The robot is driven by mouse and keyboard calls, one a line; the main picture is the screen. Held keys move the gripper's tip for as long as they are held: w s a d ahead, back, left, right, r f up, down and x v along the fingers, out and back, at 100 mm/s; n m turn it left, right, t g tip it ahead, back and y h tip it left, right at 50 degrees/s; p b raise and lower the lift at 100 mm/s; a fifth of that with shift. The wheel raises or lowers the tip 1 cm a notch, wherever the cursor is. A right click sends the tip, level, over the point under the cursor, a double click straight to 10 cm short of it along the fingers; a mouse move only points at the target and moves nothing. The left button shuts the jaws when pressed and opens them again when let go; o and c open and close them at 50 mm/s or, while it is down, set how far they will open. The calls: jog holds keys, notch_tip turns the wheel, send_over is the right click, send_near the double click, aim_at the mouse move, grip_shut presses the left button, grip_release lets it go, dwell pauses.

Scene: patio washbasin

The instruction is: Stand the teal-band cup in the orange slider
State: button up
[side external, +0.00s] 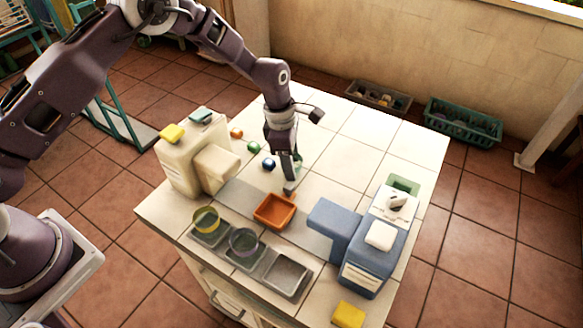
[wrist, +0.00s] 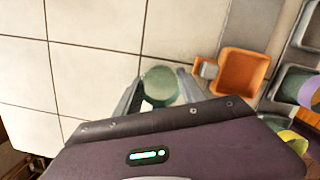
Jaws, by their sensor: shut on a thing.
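The teal-band cup (wrist: 160,82) sits between my fingers in the wrist view, its round body greenish and see-through. In the side external view, only a sliver of the cup (side external: 298,162) shows behind my fingers. My gripper (side external: 289,172) is shut on it, pointing down over the white tiled top; it also shows in the wrist view (wrist: 158,95). I cannot tell whether the cup touches the tiles. The orange slider (side external: 262,219) is an open, empty-looking tray in front of my gripper, on a grey strip. It also shows right of the cup in the wrist view (wrist: 228,82).
A cream dispenser (side external: 180,168) stands left of the slider and a blue one (side external: 373,255) right. Grey trays (side external: 287,274) line the front, two holding a yellow-band cup (side external: 206,219) and a purple-band cup (side external: 243,241). Small balls and blocks lie behind. The back tiles are clear.

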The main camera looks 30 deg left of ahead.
notch_tip(320, 180, up, 8)
jog(key=shift+r, duration=0.25)
jog(key=shift+c, duration=0.2)
jog(key=s+d+r, duration=0.1)
jog(key=s+d, duration=0.1)
jog(key=s, duration=0.4)
jog(key=s+d+r, duration=0.1)
jog(key=s+r, duration=0.1)
jog(key=s, duration=0.4)
notch_tip(320, 180, down, 10)
jog(key=shift+f, duration=0.15)
jog(key=o, duration=1.2)
